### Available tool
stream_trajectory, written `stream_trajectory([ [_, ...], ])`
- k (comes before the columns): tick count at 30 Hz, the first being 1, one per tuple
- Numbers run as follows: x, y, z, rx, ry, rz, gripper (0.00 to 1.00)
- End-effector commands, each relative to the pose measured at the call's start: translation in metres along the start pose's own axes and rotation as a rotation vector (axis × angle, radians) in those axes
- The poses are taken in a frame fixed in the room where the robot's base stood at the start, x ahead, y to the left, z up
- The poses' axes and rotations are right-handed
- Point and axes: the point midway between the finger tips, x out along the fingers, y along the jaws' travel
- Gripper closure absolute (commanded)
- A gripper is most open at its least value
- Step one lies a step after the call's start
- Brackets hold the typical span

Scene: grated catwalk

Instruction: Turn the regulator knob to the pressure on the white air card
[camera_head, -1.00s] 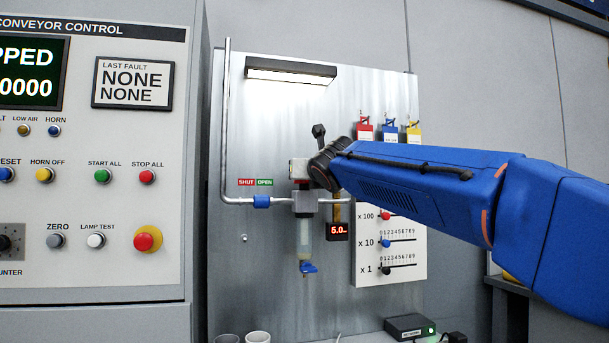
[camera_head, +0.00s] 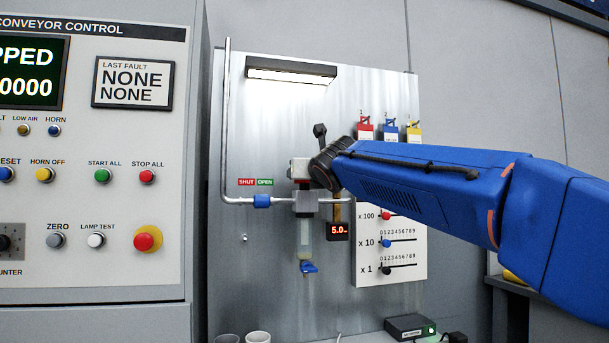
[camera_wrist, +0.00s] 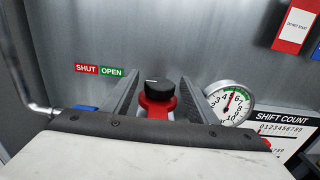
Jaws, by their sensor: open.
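The regulator knob (camera_wrist: 158,87) is black with a pale pointer mark, above a red collar (camera_wrist: 157,104), in the wrist view. My gripper (camera_wrist: 160,77) is open. Its two grey fingers stand on either side of the knob, with gaps visible. The round gauge (camera_wrist: 230,103) is right of the fingers, its red needle pointing up near the green band. In the head view the regulator body (camera_head: 305,203) is on the panel, and a red readout (camera_head: 338,231) shows about 5.0. I cannot make out a white air card in either view.
A pipe with a blue fitting (camera_head: 262,201) runs left of the regulator, under the SHUT/OPEN label (camera_head: 255,182). A shift count board (camera_head: 391,244) with sliders and hanging tags (camera_head: 388,131) are to the right. Cups (camera_head: 258,337) and a black box (camera_head: 409,327) stand below.

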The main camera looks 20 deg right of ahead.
Motion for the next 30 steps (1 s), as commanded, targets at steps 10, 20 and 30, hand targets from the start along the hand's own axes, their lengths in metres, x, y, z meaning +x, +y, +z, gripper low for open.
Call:
stream_trajectory([
  [10,-0.055,0.000,0.001,0.000,-0.002,0.001,0.47],
  [20,-0.114,0.000,0.000,0.000,-0.002,0.002,0.47],
  [30,-0.161,0.000,0.001,-0.001,-0.002,0.001,0.47],
])
